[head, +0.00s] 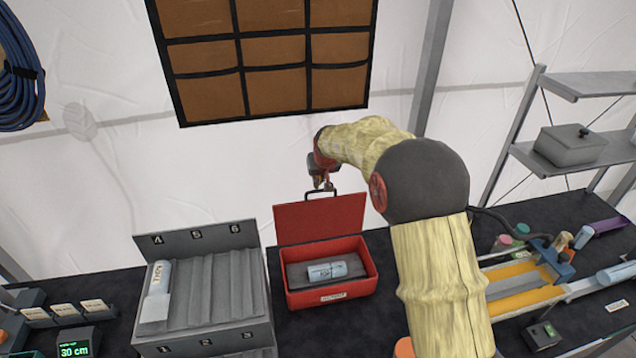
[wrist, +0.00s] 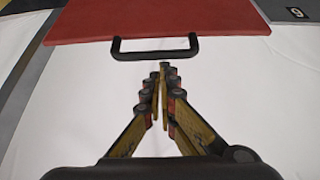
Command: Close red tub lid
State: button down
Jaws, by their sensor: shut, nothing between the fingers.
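The red tub (head: 347,291) stands on the dark table with its lid (head: 320,222) raised upright at the back. A grey-blue cylinder (head: 327,270) lies inside on a dark insert. A black handle (head: 321,195) sits on the lid's top edge. In the wrist view the red lid (wrist: 160,18) fills the top, with its black handle (wrist: 155,50) just beyond my fingertips. My gripper (head: 326,186) is just above the lid's top edge, near the handle. In the wrist view my gripper (wrist: 163,70) has its fingers together and empty. I cannot tell whether they touch the handle.
A grey numbered rack (head: 205,290) with a white cylinder (head: 158,285) stands left of the tub. A yellow-and-grey fixture (head: 520,285) is to the right, beyond my arm. A brown pocket panel (head: 270,60) hangs on the white wall behind.

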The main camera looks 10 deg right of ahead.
jog(key=shift+s+f+t+b, duration=0.1)
jog(key=shift+s+t+b, duration=0.3)
jog(key=shift+b, duration=0.55)
jog(key=shift+s+b, duration=0.3)
jog(key=shift+b, duration=0.3)
jog(key=shift+t, duration=0.3)
jog(key=shift+s+b, duration=0.15)
jog(key=shift+b, duration=0.3)
